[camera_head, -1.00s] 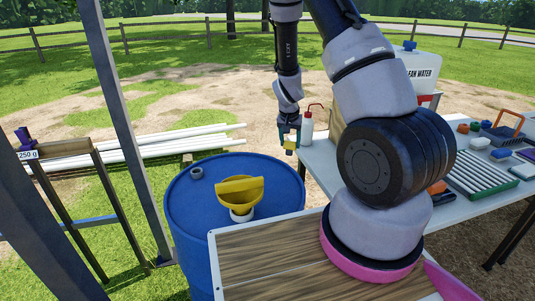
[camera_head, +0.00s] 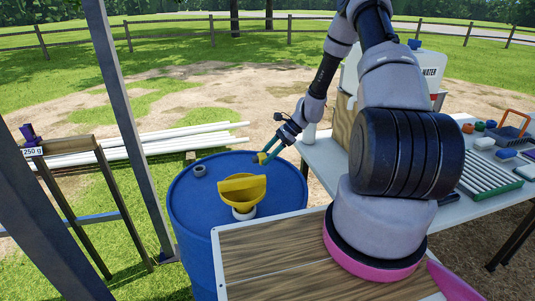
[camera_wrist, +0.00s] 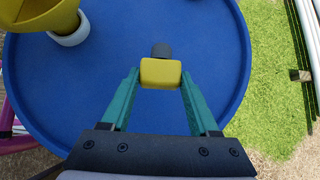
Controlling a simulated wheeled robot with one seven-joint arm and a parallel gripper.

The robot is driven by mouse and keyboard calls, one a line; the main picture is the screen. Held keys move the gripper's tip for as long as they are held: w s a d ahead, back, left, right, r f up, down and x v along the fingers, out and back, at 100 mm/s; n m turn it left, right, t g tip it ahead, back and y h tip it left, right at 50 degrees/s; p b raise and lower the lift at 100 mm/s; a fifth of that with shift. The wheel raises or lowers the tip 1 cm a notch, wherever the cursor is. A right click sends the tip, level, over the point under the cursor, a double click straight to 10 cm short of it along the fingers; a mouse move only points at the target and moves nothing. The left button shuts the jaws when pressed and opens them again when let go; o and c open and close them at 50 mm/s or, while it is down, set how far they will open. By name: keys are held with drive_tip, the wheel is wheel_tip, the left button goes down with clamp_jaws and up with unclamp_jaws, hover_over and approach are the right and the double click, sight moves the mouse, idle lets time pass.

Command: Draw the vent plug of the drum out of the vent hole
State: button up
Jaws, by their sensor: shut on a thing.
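The blue drum (camera_head: 200,215) stands left of my table. My gripper (camera_head: 270,153) is over the back right part of the drum top, tilted down to the left. It is shut on a yellow block, apparently the head of the vent plug (camera_head: 262,158). In the wrist view the yellow head (camera_wrist: 161,73) sits between the teal fingertips, with a dark piece beyond it that looks like its stem. The plug appears clear of the drum top. A small grey ring (camera_head: 198,170), dark inside, sits on the drum's far left; whether it is the vent hole I cannot tell.
A yellow funnel (camera_head: 243,186) stands in a white collar on the drum, left of my gripper. A steel post (camera_head: 125,120) rises left of the drum. The table (camera_head: 325,158) at right holds a water container (camera_head: 428,70), a rack and small items.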

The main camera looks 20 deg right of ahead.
sight(267, 173)
drive_tip(key=shift+f, duration=2.75)
drive_tip(key=o, duration=1.3)
drive_tip(key=shift+f, duration=0.1)
drive_tip(key=shift+c, duration=0.2)
drive_tip(key=v, duration=1)
drive_tip(key=shift+d+r, duration=0.25)
drive_tip(key=shift+d, duration=0.1)
